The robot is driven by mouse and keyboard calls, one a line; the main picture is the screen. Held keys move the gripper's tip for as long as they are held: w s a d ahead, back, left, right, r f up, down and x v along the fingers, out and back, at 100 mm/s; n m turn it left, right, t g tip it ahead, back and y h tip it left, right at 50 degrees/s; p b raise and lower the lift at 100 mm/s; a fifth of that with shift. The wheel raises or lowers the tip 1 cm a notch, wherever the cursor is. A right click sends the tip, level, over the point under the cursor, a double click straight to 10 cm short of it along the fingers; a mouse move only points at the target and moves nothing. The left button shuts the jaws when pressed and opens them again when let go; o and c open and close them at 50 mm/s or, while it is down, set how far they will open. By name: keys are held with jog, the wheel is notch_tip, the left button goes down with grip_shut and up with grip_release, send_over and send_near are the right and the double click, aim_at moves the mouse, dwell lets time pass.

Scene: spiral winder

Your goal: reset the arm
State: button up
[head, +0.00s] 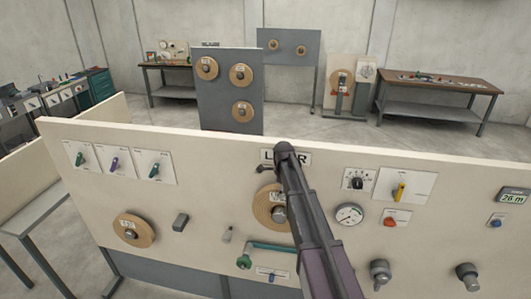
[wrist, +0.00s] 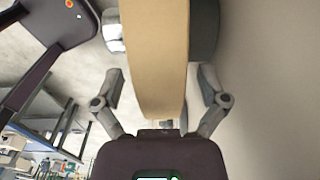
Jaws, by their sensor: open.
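My gripper (wrist: 161,88) is open in the wrist view, with one finger on each side of a tan wooden disc seen edge-on (wrist: 160,45). The disc passes between the fingers, with gaps showing on both sides. In the head view my arm reaches up across the middle of the cream panel (head: 210,190). It partly covers a wooden disc with a grey hub (head: 265,212) and a label sign (head: 267,156). My gripper cannot be made out clearly in the head view.
The panel also bears another wooden disc (head: 134,230), a green-handled crank (head: 265,247), a gauge (head: 349,214), a yellow-handled switch (head: 399,191) and grey knobs (head: 380,271). The panel face lies close on the right in the wrist view (wrist: 275,90). Benches stand farther back (head: 437,85).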

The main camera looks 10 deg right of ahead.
aim_at(261, 191)
jog(key=shift+n+t+y, duration=0.3)
jog(key=shift+n+t, duration=0.3)
jog(key=shift+n, duration=0.2)
jog(key=a+b, duration=0.1)
jog(key=a, duration=0.1)
jog(key=w+a+f, duration=0.1)
jog(key=a, duration=0.2)
jog(key=w+a+f+b, duration=0.1)
jog(key=a, duration=0.2)
jog(key=shift+w+a+f+b, duration=0.2)
jog(key=shift+b, duration=0.1)
jog(key=shift+a+f, duration=0.1)
jog(key=shift+a, duration=0.6)
jog(key=s+a+n, duration=0.3)
jog(key=s+a, duration=0.2)
jog(key=a, duration=0.1)
jog(key=s+d+f+n+b, duration=0.5)
jog(key=s, duration=0.4)
jog(key=s+d+f+n+g+b, duration=0.1)
jog(key=s+d+f+n+b, duration=0.4)
jog(key=s, duration=0.4)
jog(key=s+d+f+n+b, duration=0.5)
jog(key=s+f+n+b, duration=0.1)
jog(key=s, duration=0.3)
jog(key=shift+d+f+n+b, duration=0.25)
jog(key=shift+f+n+b, duration=0.1)
jog(key=shift+n, duration=0.25)
jog(key=shift+d, duration=0.1)
